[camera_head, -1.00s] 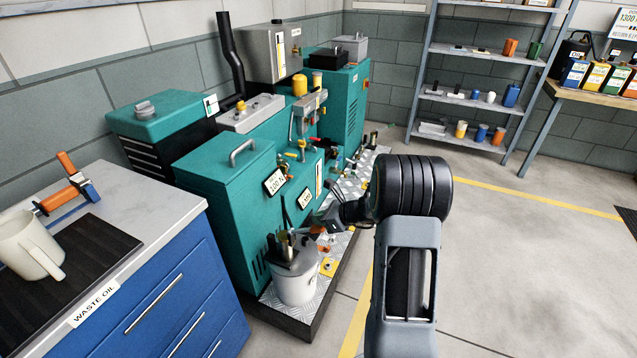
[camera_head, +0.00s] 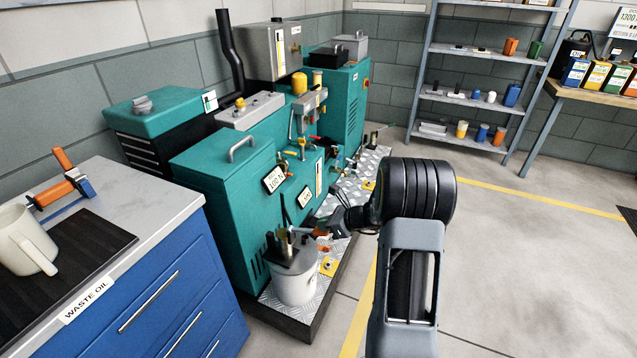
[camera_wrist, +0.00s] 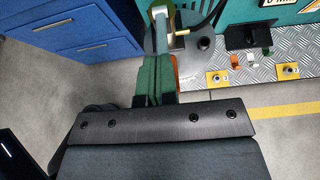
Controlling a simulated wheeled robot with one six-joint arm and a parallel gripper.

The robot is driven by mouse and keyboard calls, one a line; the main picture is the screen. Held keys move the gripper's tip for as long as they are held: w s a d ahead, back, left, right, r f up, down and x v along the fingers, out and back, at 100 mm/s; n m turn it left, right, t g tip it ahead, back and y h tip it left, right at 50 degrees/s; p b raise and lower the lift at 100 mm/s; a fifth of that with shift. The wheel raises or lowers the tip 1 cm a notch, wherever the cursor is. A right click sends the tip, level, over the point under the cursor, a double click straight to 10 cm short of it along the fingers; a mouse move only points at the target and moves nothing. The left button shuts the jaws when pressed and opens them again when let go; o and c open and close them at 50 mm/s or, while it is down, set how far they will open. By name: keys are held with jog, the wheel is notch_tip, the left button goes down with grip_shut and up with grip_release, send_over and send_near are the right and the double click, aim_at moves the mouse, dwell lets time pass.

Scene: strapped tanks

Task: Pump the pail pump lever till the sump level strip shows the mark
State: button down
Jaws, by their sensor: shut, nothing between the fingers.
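The white pail (camera_head: 294,288) stands on the tread-plate floor at the front of the teal machine. Its grey lid carries dark upright pump parts, and the lid (camera_wrist: 205,48) also shows in the wrist view. A pale upright part (camera_wrist: 160,14) and a brass-coloured piece stand over the lid; I cannot tell which part is the lever. My gripper (camera_head: 318,233) is just right of the pail top. In the wrist view my gripper's green fingers (camera_wrist: 157,62) are together and empty, close to the pump parts; contact is unclear. A narrow pale strip (camera_head: 319,180) is on the machine front; its level is unreadable.
A blue cabinet (camera_head: 170,310) with a worktop, a jug (camera_head: 22,240) and a clamp stands left. Yellow plates with studs (camera_wrist: 218,77) lie on the tread plate right of the pail. Open floor (camera_head: 530,270) lies to the right.

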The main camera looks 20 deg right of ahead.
jog(key=shift+s+d+f+b, duration=0.25)
jog(key=shift+f+b, duration=0.15)
jog(key=shift+f, duration=0.25)
jog(key=shift+s+d+f+b, duration=0.1)
jog(key=shift+s+f+b, duration=0.1)
jog(key=shift+f+b, duration=0.35)
jog(key=shift+r+p, duration=0.1)
jog(key=shift+p, duration=0.2)
jog(key=shift+w+a+r+p, duration=0.35)
jog(key=shift+r+p, duration=0.3)
jog(key=shift+r, duration=0.25)
jog(key=shift+w+a+r+p, duration=0.2)
jog(key=shift+w+r+p, duration=0.1)
jog(key=shift+r+p, duration=0.5)
jog(key=shift+w+a+r+p, duration=0.35)
jog(key=shift+r+p, duration=0.2)
jog(key=shift+r, duration=0.4)
jog(key=shift+r, duration=0.15)
jog(key=shift+w+a+r+p, duration=0.15)
jog(key=shift+w+r+p, duration=0.05)
jog(key=shift+r+p, duration=0.2)
jog(key=shift+s+d+r+p, duration=0.25)
jog(key=shift+r+p, duration=0.05)
jog(key=shift+r, duration=0.05)
jog(key=p+v, duration=0.3)
jog(key=v, duration=0.3)
jog(key=shift+f, duration=0.15)
